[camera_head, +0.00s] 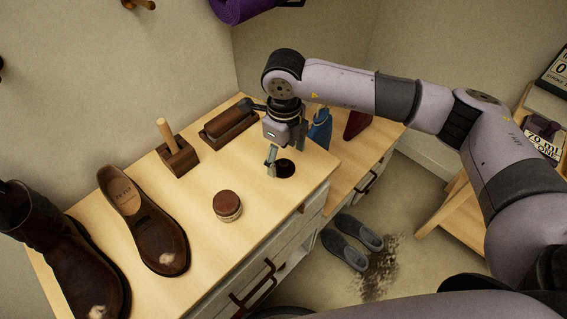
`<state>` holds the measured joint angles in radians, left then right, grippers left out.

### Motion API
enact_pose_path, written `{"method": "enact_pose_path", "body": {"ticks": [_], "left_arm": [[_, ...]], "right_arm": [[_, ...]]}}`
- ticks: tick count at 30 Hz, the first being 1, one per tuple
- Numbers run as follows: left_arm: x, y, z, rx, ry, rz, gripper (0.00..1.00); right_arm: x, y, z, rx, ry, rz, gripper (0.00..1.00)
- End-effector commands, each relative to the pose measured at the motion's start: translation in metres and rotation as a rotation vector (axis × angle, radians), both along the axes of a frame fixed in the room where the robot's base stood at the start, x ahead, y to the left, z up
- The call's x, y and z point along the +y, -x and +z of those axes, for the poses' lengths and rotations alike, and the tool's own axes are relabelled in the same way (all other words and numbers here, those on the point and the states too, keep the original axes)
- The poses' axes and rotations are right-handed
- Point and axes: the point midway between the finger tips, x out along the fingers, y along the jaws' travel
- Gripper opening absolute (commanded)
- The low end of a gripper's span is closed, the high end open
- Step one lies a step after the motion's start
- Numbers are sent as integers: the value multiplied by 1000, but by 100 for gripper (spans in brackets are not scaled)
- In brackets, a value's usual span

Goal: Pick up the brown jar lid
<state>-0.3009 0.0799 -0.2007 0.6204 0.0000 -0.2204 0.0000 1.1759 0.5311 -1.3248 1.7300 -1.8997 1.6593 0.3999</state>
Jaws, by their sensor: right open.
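A flat, round, dark brown disc, which looks like the jar lid (285,168), lies on the wooden cabinet top near its right front edge. A small round jar (227,207) with a brown top and a paler side stands on the same top, to the left and nearer. My right gripper (271,163) points down just left of the disc, open and with nothing seen in it. Its fingers overlap the disc's left edge in the picture; I cannot tell whether they touch it. My left gripper is out of view.
On the cabinet top (205,180) stand a brown shoe (143,225), a tall boot (62,255), a wooden block with a handle (177,155) and a dark brush (228,123). A blue item (320,128) is behind my gripper. Grey shoes (352,240) lie on the floor.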

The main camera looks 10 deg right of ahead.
Motion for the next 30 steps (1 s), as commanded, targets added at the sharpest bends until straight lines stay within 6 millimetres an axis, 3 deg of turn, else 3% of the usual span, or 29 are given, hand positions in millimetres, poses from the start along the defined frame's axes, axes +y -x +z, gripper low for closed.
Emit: {"method": "enact_pose_path", "body": {"ticks": [6,14,30], "left_arm": [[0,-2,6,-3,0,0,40],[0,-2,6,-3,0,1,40],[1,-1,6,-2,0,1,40]], "right_arm": [[0,0,-25,1,-1,0,71],[1,-1,-27,-1,-1,1,70],[0,0,-27,-1,-1,1,34]]}}
